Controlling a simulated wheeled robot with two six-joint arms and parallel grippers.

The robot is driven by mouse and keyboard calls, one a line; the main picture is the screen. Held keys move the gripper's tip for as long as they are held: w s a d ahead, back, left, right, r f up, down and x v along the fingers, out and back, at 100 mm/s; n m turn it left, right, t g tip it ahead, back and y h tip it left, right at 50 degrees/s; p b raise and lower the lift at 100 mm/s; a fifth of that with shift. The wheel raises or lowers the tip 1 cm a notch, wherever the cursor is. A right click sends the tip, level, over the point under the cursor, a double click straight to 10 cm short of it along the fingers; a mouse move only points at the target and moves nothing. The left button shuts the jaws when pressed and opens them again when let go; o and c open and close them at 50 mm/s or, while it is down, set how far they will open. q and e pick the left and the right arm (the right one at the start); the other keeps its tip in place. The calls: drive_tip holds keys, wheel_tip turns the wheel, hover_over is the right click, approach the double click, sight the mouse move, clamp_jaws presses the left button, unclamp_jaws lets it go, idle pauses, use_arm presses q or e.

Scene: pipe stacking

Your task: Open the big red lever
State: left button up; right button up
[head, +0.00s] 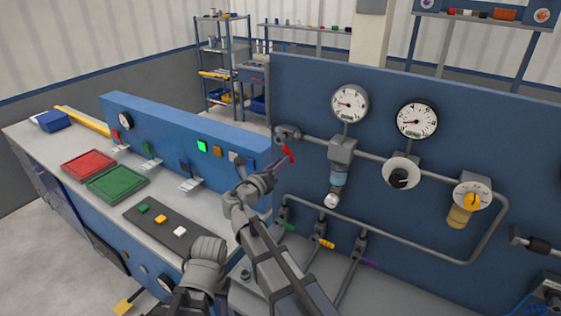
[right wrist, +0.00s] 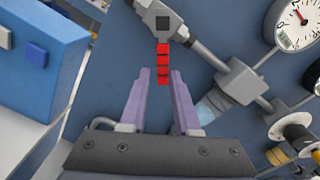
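The big red lever (head: 288,153) hangs from a grey valve (head: 288,133) at the upper left of the pipe panel. In the right wrist view the lever (right wrist: 163,60) points down from the valve, and its lower end is between the purple fingertips. My right gripper (head: 279,164) is in front of the panel at the lever. In the right wrist view my right gripper (right wrist: 164,72) is open, with a finger on each side of the lever. I cannot tell whether either finger touches it. My left gripper is not in view.
The panel carries gauges (head: 349,103), a black knob (head: 399,178), a yellow knob (head: 472,200) and pipes close to the lever. Small coloured levers (head: 325,243) sit below. On the left is a bench with a red tray (head: 89,164) and a green tray (head: 117,183).

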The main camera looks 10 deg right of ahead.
drive_tip(key=a+m, duration=0.1)
drive_tip(key=m, duration=0.1)
drive_tip(key=s+m+y+p, duration=0.1)
drive_tip(key=m, duration=0.1)
drive_tip(key=s+a+m+y, duration=0.1)
drive_tip(key=m, duration=0.1)
drive_tip(key=shift+a+f+t, duration=0.2)
drive_tip(key=shift+a+t, duration=0.1)
clamp_jaws()
drive_tip(key=w+d+f+m+y, duration=0.2)
drive_tip(key=w+f+m+y, duration=0.1)
drive_tip(key=w+m, duration=0.45)
drive_tip(key=shift+m, duration=0.35)
drive_tip(key=s+d+r+p, duration=0.2)
drive_tip(key=s, duration=0.1)
drive_tip(key=shift+r, duration=0.3)
